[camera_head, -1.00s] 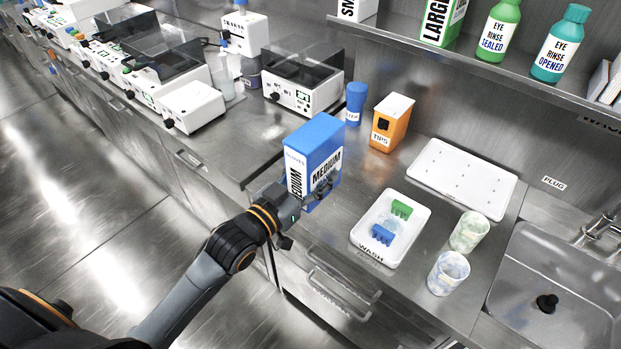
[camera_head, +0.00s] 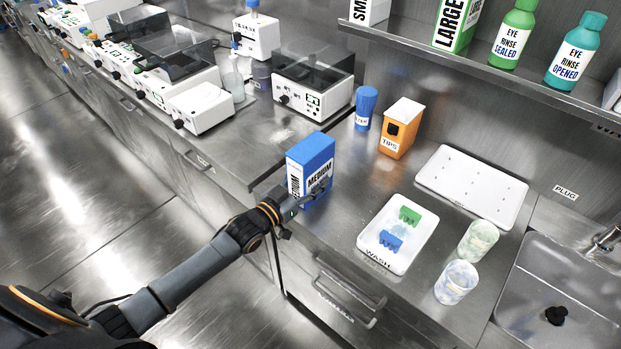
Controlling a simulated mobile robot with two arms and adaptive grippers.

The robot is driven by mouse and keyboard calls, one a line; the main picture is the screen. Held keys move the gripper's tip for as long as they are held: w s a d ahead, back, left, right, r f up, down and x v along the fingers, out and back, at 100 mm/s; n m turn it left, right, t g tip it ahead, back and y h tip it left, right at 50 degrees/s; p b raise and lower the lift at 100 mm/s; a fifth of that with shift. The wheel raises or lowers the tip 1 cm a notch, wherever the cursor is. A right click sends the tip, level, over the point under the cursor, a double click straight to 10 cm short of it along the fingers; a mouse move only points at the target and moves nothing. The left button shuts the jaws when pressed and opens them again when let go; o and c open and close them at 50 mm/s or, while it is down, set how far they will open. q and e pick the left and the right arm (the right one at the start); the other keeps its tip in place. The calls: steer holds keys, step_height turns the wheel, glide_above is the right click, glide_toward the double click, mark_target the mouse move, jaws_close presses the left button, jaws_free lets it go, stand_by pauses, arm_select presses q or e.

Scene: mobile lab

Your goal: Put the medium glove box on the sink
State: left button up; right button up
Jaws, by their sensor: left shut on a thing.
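The medium glove box (camera_head: 311,160) is blue and white, marked "MEDIUM". It is upright at the front edge of the steel counter, left of the wash tray; I cannot tell whether its base touches the counter. My left gripper (camera_head: 300,201) is shut on the lower part of the box, and its fingers hide some of the front. The sink (camera_head: 537,300) is a steel basin at the lower right with a black plug inside, cut off by the picture's edge. My right gripper is not in view.
The white wash tray (camera_head: 374,252) with green and blue pieces, two cups (camera_head: 478,240) and a white pegboard (camera_head: 448,190) lie between box and sink. An orange tips box (camera_head: 400,128) and a blue bottle (camera_head: 365,106) stand behind. A shelf (camera_head: 470,70) overhangs the back.

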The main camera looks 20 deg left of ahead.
arm_select(q)
steer(key=o, duration=1.4)
steer(key=shift+o, duration=0.2)
steer(key=v, duration=1.2)
steer(key=shift+b, duration=0.3)
